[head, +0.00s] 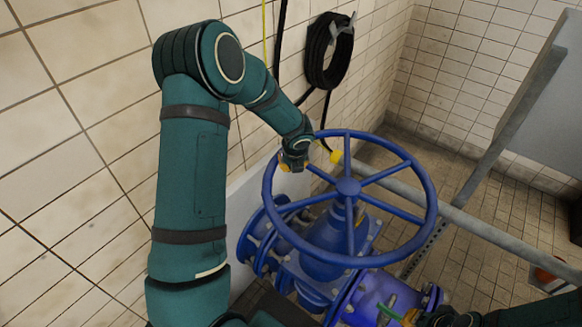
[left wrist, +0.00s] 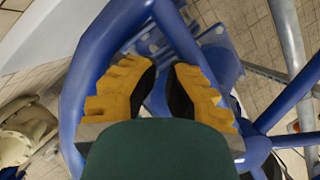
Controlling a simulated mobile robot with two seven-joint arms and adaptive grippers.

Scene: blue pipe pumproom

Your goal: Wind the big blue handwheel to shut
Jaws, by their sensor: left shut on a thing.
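The big blue handwheel (head: 348,187) sits on a blue valve body (head: 325,245), with spokes running from its hub to the rim. My left gripper (head: 309,160) is at the wheel's far left rim, near the outer end of a spoke. The exact contact is partly hidden by the gripper. My right gripper (head: 412,317) shows only in part at the bottom edge, low beside the valve; its fingers are not clear.
A grey pipe (head: 480,228) runs past the wheel on the right. A black hose coil (head: 329,50) hangs on the tiled wall behind. A grey cabinet (head: 545,110) stands at the right.

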